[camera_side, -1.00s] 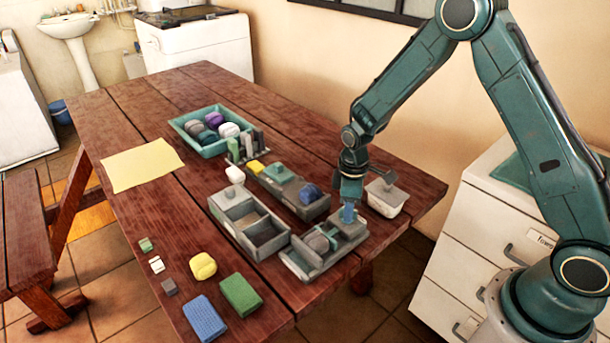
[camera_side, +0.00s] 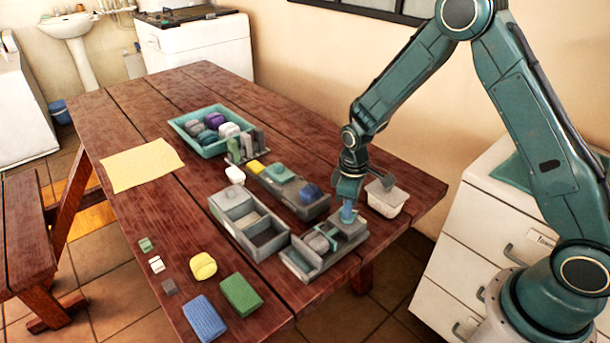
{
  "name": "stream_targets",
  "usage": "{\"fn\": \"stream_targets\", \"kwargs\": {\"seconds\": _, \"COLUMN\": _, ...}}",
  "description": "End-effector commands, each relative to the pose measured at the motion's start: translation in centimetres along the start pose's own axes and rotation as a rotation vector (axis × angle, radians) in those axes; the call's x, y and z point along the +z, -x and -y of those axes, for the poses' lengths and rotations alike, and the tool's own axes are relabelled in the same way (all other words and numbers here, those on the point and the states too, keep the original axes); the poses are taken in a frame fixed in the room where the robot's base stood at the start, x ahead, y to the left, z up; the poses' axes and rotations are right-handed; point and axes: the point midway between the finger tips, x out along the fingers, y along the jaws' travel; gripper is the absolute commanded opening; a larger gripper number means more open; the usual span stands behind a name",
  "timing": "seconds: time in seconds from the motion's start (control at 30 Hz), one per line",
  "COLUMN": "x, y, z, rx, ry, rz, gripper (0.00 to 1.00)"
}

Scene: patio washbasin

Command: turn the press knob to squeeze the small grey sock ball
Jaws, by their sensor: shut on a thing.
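The grey press (camera_side: 305,262) stands near the right edge of the wooden table. A small grey sock ball (camera_side: 318,242) sits in its channel, beside the press's block. My gripper (camera_side: 347,214) points down over the right end of the press. It is shut on the blue press knob (camera_side: 347,216), which is mostly hidden between the fingers. I cannot tell whether the press plate touches the sock ball.
A grey divided box (camera_side: 232,208) stands just left of the press. Sponges (camera_side: 240,295) lie in front.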

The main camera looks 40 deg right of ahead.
Motion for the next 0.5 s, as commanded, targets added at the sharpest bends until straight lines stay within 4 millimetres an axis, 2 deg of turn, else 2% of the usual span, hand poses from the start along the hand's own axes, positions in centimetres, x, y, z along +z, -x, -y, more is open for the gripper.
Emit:
{"fn": "stream_targets", "kwargs": {"seconds": 0.13, "x": 0.00, "y": 0.04, "z": -0.01, "rx": 0.000, "ry": -0.002, "rz": 0.000, "gripper": 0.00}}
{"fn": "stream_targets", "kwargs": {"seconds": 0.17, "x": 0.01, "y": 0.04, "z": -0.01, "rx": 0.000, "ry": -0.002, "rz": 0.000, "gripper": 0.18}}
{"fn": "stream_targets", "kwargs": {"seconds": 0.27, "x": 0.01, "y": 0.03, "z": -0.01, "rx": 0.000, "ry": -0.002, "rz": 0.000, "gripper": 0.36}}
{"fn": "stream_targets", "kwargs": {"seconds": 0.5, "x": 0.01, "y": 0.02, "z": -0.01, "rx": 0.000, "ry": -0.001, "rz": 0.000, "gripper": 0.36}}
